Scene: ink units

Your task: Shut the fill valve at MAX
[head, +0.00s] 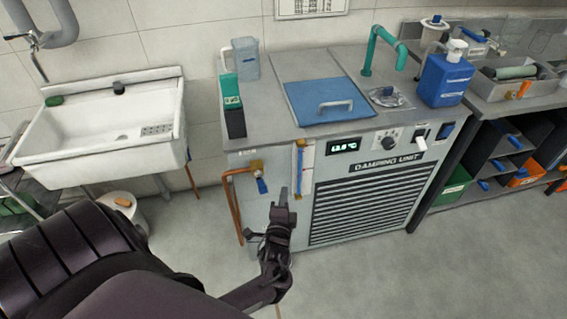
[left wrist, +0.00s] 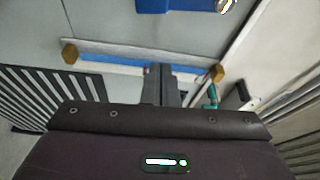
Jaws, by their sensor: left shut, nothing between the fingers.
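The fill valve is brass with a blue lever (head: 262,186) on the front left of the grey unit, beside a copper pipe (head: 236,200). The lever hangs down, slightly tilted. It seems to show at the top of the left wrist view (left wrist: 185,5). Right of it is an upright sight gauge (head: 300,158) with blue liquid; it also shows in the left wrist view (left wrist: 105,62), partly hidden by my fingers. I cannot read a MAX mark. My left gripper (head: 284,194) is shut and empty, in front of the unit, right of the lever and apart from it. My right gripper is out of view.
The damping unit (head: 245,215) has a grille (head: 360,208), a lit display (head: 343,146) and a blue lid (head: 325,100) on top. A white sink (head: 100,125) stands left, shelves (head: 500,155) stand right. The floor in front is clear.

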